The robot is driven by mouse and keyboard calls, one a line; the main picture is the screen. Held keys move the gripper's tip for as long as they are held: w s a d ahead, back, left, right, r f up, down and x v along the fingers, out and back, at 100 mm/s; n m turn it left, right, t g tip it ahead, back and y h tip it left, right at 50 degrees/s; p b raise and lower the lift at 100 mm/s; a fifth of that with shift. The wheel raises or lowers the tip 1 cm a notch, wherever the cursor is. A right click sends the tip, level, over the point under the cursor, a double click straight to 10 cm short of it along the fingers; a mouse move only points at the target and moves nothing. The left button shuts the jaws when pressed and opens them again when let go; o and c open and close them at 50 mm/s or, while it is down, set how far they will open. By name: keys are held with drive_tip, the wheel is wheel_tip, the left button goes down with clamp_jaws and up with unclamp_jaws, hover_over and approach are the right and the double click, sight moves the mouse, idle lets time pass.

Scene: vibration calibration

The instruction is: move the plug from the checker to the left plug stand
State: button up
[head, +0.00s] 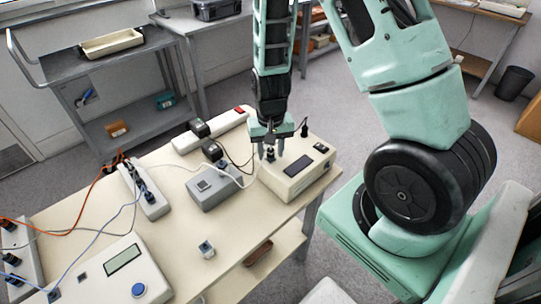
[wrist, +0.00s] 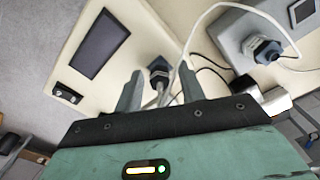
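The checker is a cream box (head: 298,172) with a dark display, at the right end of the table. It also shows in the wrist view (wrist: 70,75). A dark plug (head: 270,154) stands at the checker's left part, with a pale cable by it. In the wrist view the plug (wrist: 158,70) shows just beyond and between the fingertips. My gripper (head: 271,151) points down above the checker, open, its fingers apart on either side of the plug; I cannot tell whether they touch it. I cannot tell for sure which item is the left plug stand.
A small grey-blue block (head: 206,250) sits near the front edge. A meter (head: 115,275), a socket strip (head: 150,202) and loose cables fill the left. The table's middle front has free room.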

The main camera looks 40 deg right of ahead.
clamp_jaws()
drive_tip(key=n, duration=0.4)
drive_tip(key=n, duration=0.4)
idle(0.4)
drive_tip(key=shift+p, duration=0.3)
drive_tip(key=shift+n+p, duration=0.4)
drive_tip(key=shift+n, duration=1.6)
drive_tip(key=shift+n, duration=0.3)
